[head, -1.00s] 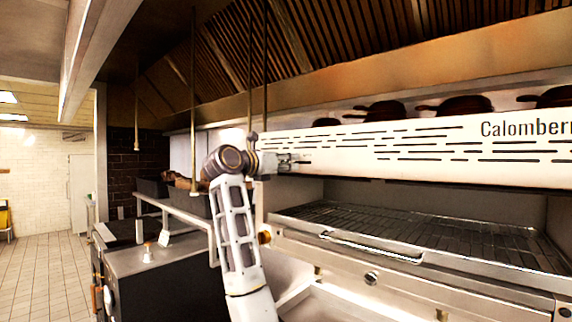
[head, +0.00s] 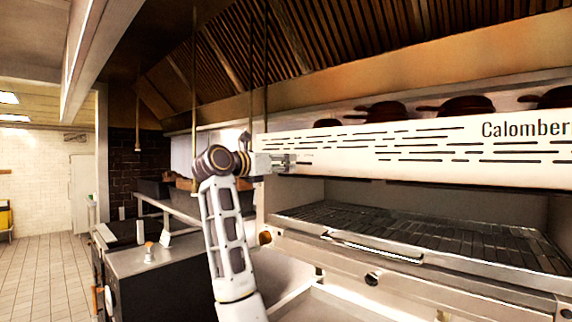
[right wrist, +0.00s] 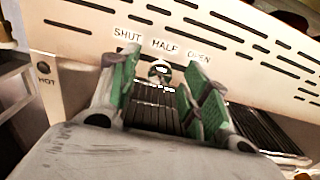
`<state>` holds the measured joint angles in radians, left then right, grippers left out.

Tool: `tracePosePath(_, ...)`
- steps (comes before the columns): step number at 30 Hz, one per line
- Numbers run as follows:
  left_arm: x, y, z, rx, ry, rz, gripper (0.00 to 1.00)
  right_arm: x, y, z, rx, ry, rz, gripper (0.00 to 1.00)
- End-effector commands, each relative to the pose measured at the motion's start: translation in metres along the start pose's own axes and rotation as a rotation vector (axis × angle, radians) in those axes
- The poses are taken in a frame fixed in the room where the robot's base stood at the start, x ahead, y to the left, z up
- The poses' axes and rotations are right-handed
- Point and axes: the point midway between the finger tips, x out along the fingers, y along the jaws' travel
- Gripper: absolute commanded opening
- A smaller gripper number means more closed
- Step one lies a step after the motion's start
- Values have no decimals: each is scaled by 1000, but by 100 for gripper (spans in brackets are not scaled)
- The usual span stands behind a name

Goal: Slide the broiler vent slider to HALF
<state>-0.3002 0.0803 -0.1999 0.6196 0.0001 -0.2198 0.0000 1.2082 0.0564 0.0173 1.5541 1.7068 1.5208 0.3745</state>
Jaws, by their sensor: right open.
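The broiler's white front panel (head: 420,148) carries the vent labels SHUT, HALF and OPEN, readable in the right wrist view. The vent slider's round shiny knob (right wrist: 160,70) sits just below the HALF label (right wrist: 165,46). My right gripper (head: 288,163) is at the panel's left end. In the right wrist view its green-padded fingers (right wrist: 158,88) are open, one on each side of the knob, with visible gaps to it. How far the fingertips are from the panel is hard to tell. The slider is not clear in the head view. My left gripper is not in view.
Below the panel is the broiler's grill rack (head: 430,235) with a front handle (head: 372,247). Dark pans (head: 467,105) stand on the shelf above. A steel counter (head: 150,262) stands at the left. A dark hole marked HOT (right wrist: 43,68) is left of the labels.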

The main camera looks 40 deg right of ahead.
Motion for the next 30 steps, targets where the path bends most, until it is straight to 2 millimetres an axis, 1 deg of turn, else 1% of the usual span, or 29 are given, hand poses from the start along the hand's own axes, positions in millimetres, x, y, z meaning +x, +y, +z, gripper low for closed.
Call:
tracePosePath(3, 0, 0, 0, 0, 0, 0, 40, -14, 1, 0, 0, 0, 3, 47)
tracePosePath(21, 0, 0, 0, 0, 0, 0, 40, -80, 1, 0, 0, 0, 2, 47)
tracePosePath(25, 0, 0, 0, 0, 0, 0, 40, -88, 1, 0, 0, 0, 1, 47)
tracePosePath(30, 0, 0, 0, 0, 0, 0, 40, -93, 0, 0, 0, -1, 0, 47)
